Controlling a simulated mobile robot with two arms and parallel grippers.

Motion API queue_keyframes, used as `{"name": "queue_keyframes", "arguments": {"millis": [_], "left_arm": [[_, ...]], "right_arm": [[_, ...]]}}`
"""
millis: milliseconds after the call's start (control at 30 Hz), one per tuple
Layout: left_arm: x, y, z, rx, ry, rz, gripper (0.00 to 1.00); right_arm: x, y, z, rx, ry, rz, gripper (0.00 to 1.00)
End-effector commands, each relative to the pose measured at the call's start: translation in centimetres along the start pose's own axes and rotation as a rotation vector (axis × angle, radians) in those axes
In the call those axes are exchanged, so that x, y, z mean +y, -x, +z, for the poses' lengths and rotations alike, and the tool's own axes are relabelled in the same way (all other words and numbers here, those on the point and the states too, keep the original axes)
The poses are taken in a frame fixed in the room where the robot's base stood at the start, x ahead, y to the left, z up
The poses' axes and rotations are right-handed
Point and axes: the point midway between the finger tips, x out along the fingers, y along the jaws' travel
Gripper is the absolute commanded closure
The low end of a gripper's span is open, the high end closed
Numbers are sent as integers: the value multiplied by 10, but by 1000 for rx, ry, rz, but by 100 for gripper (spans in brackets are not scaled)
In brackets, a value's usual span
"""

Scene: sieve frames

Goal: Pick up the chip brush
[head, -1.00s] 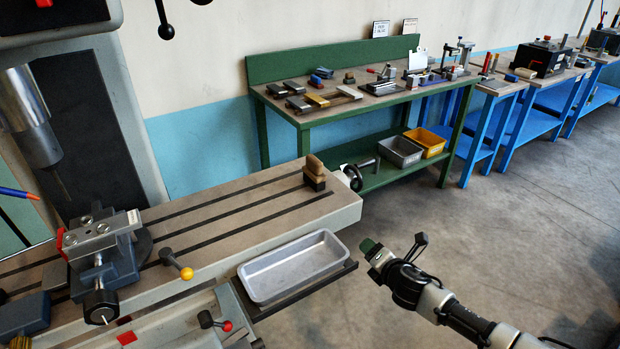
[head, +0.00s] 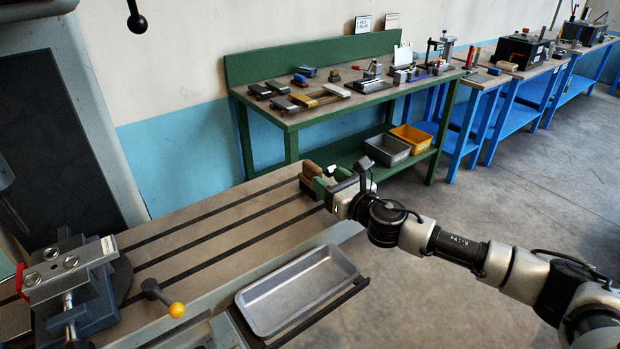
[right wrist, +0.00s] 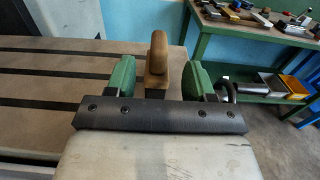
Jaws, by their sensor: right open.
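The chip brush, with a rounded wooden handle on a block-like lower part, stands near the right end of the slotted machine table (head: 215,225). In the head view the brush (head: 308,171) is partly hidden by my right gripper (head: 323,181). In the right wrist view the brush (right wrist: 158,60) shows upright between the two green fingers of the right gripper (right wrist: 158,77). The fingers are open, with a gap to the brush on each side. My left gripper is not in view.
A grey vise (head: 75,285) and a yellow-knobbed lever (head: 163,297) are at the left. A metal tray (head: 262,325) sits in front of the table. A green workbench (head: 310,112) with tools and bins stands behind. Table between vise and brush is clear.

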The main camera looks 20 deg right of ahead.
Motion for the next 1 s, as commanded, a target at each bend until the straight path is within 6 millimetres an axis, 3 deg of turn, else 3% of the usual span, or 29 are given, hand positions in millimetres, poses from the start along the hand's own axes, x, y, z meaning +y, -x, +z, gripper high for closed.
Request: {"name": "queue_keyframes", "arguments": {"millis": [200,567,900,1000], "left_arm": [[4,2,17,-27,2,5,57],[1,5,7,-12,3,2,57],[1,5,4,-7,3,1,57],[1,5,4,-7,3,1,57]], "right_arm": [[1,-17,0,1,-2,1,47],[1,-61,-2,0,-3,-1,47],[0,-66,-2,2,-2,0,47],[0,-66,-2,2,-2,0,62]]}}
